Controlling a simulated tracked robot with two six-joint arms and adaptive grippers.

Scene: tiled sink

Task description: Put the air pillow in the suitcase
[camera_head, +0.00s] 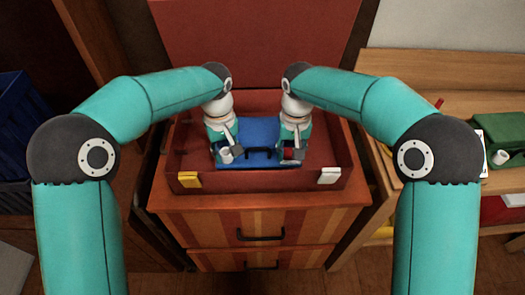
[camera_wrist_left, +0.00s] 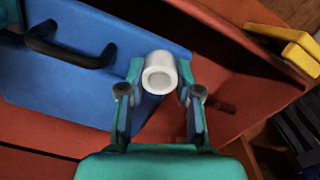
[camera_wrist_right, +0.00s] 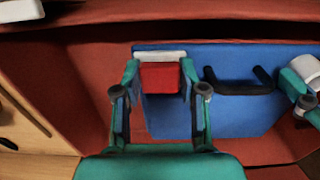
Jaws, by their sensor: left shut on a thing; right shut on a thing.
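The air pillow appears to be the flat blue piece with a black handle (camera_head: 261,130). It lies inside the open red suitcase (camera_head: 340,150), whose lid stands up behind. My left gripper (camera_head: 226,155) is shut at the pillow's left front corner, around a white cylinder (camera_wrist_left: 160,78) that seems part of it. My right gripper (camera_head: 292,154) is shut at the right front corner, around a red block (camera_wrist_right: 160,77). The pillow also shows in the left wrist view (camera_wrist_left: 75,85) and right wrist view (camera_wrist_right: 235,115). Whether it touches the suitcase floor is unclear.
The suitcase rests on a striped wooden drawer cabinet (camera_head: 220,228). A yellow latch (camera_head: 188,180) and a white latch (camera_head: 329,176) sit on its front rim. A wooden shelf (camera_head: 440,65) stands to the right and blue crates (camera_head: 20,120) to the left.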

